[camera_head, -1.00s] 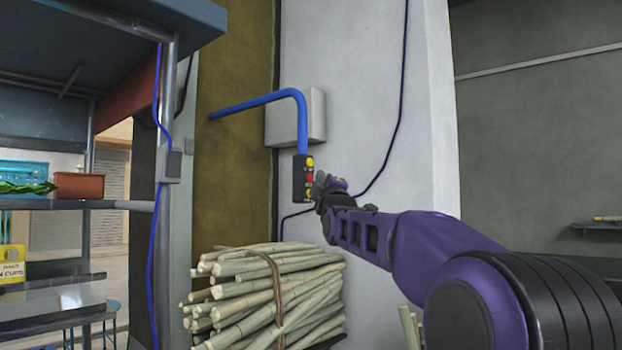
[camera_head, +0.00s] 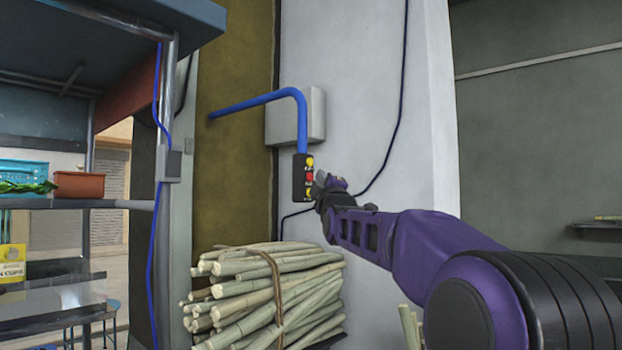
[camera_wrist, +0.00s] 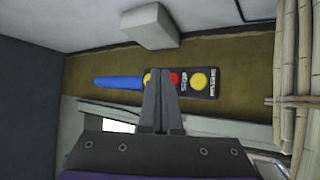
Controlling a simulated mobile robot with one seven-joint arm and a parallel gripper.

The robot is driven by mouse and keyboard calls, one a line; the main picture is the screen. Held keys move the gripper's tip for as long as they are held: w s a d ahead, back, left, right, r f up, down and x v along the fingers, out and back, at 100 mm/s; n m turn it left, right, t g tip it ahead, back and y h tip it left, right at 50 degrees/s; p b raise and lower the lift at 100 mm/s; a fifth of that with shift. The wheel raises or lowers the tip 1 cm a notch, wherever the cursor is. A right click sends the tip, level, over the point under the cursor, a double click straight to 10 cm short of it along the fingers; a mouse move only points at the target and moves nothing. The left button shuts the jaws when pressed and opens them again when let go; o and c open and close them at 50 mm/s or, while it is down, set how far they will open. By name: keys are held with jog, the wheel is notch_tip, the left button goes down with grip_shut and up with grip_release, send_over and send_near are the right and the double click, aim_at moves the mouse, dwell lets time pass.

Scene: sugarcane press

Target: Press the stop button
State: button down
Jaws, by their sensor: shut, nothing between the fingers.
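The black button box (camera_head: 300,179) hangs at the end of a blue pipe, in front of the white wall. It carries a red button (camera_head: 310,176) in the middle, with a yellow button (camera_head: 310,162) above and another yellow button (camera_head: 309,192) below. My gripper (camera_head: 320,178) is shut and empty, just right of the box near the red button. In the wrist view the box (camera_wrist: 214,87) lies sideways beyond my fingers (camera_wrist: 162,72), whose tips overlap its left part. The red button (camera_wrist: 174,78) is partly hidden there. I cannot tell whether the tips touch it.
A grey wall box (camera_head: 296,117) is behind the blue pipe (camera_head: 302,125). A shelf rack (camera_head: 75,204) stands at left. A thin dark cable (camera_head: 401,100) runs down the white wall.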

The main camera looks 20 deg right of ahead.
jog(key=shift+a, duration=0.1)
dwell(0.7)
jog(key=shift+w+a, duration=0.15)
jog(key=shift+w, duration=0.2)
jog(key=shift+w+a+p, duration=0.25)
jog(key=shift+w+p, duration=0.15)
dwell(0.7)
dwell(0.4)
jog(key=shift+s+d+f+b, duration=0.2)
jog(key=shift+s+b, duration=0.15)
jog(key=shift+b, duration=0.25)
jog(key=shift+s+d+r, duration=0.2)
jog(key=shift+s+d, duration=0.05)
jog(key=shift+s, duration=0.1)
jog(key=shift+b, duration=0.35)
